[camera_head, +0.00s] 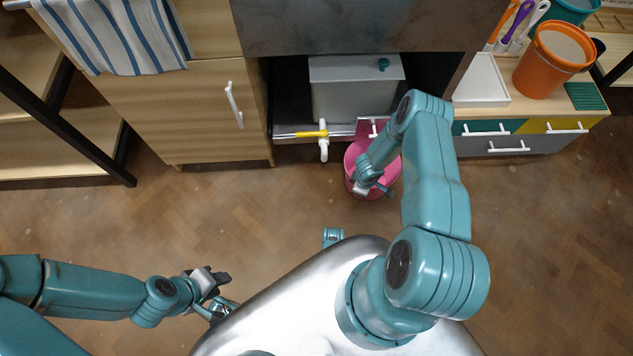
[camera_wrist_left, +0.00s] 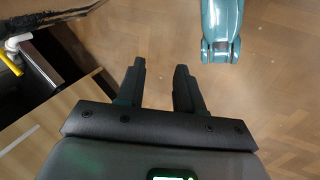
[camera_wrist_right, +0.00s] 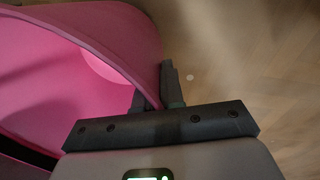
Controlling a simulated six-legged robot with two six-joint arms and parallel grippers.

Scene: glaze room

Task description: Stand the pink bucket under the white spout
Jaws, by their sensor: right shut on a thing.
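The pink bucket (camera_head: 391,170) is in the head view, right of the white spout (camera_head: 323,150) and partly hidden by my right arm. Its mouth faces up; I cannot tell whether its base touches the floor. My right gripper (camera_head: 374,191) is shut on the bucket's near rim. In the right wrist view the bucket (camera_wrist_right: 105,50) fills the left side, its wall between the fingers (camera_wrist_right: 157,88). The spout hangs from a pipe with a yellow lever (camera_head: 312,134) and also shows in the left wrist view (camera_wrist_left: 18,42). My left gripper (camera_head: 222,281) is open and empty.
A grey tank (camera_head: 352,95) stands behind the spout. A wooden cabinet (camera_head: 190,120) is on its left and a drawer unit (camera_head: 520,138) on its right, with an orange bucket (camera_head: 552,60) on top. The floor (camera_head: 230,205) in front is clear.

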